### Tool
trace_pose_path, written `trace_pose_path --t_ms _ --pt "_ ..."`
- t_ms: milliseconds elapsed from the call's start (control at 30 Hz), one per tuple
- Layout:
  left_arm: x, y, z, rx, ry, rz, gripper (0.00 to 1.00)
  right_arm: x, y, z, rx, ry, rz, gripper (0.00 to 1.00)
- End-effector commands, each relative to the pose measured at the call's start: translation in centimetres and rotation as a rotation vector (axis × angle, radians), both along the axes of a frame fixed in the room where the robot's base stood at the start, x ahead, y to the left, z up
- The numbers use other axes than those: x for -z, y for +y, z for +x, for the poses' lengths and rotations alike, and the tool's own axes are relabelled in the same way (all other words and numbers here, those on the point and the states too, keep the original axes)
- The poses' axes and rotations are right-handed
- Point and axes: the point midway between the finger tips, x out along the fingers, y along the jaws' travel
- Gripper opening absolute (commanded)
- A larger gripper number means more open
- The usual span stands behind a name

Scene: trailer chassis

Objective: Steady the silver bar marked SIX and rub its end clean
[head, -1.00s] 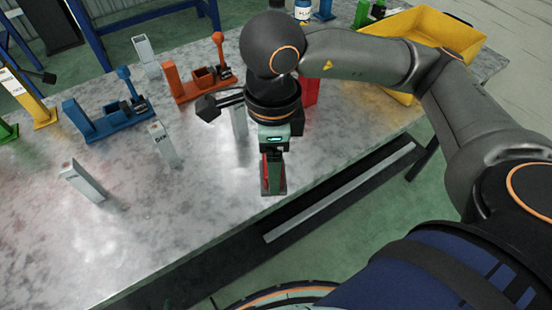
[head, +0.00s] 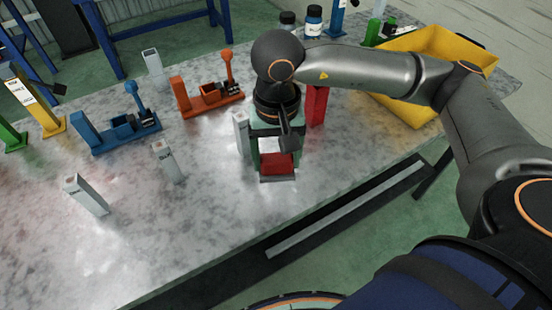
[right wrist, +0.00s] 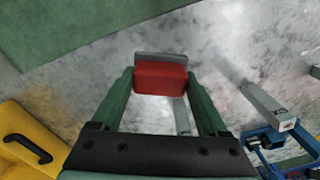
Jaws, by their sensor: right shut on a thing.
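My right gripper (head: 277,166) is shut on a red block (right wrist: 160,78) with a grey plate along its far side. It is at the table's front edge; I cannot tell whether the block touches the top. Several silver bars stand upright: one (head: 241,130) just left of the gripper, one (head: 168,163) further left with dark marking on its upper end, one (head: 88,196) at the front left, one (head: 153,62) at the back. The marks are too small to read, so I cannot tell which is SIX. My left gripper is not in view.
A blue clamp (head: 118,133), an orange clamp (head: 208,97) and a yellow one (head: 44,117) stand on the table (head: 190,225). A red upright post (head: 316,106) is right of my gripper. A yellow bin (head: 440,62) is at the right. The table's front middle is clear.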

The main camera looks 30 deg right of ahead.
Motion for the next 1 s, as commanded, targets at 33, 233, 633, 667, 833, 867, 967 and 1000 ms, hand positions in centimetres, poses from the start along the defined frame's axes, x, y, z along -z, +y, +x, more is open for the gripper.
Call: trace_pose_path --t_ms 33,233,633,667,833,867,967,1000 --pt "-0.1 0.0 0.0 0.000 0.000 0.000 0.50 0.0 -0.2 0.2 -0.067 -0.001 0.000 0.12" --pt "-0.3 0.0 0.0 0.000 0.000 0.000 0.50 0.5 -0.7 0.9 -0.303 -0.006 -0.005 0.12" --pt "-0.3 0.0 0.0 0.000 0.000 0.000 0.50 0.6 -0.9 1.2 -0.416 -0.009 -0.006 0.12" --pt "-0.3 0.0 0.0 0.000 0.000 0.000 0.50 0.6 -0.9 1.2 -0.416 -0.009 -0.006 0.12" --pt "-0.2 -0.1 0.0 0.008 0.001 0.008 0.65 0.7 -0.9 1.2 -0.415 -0.009 -0.006 0.12" --pt "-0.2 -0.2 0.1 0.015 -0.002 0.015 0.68 0.7 -0.9 1.2 -0.415 -0.009 -0.006 0.12" --pt "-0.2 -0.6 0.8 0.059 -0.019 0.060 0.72 0.7 -0.9 1.2 -0.415 -0.009 -0.006 0.12" --pt "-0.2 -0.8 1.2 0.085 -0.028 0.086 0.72 0.8 -0.9 1.2 -0.415 -0.009 -0.006 0.12"
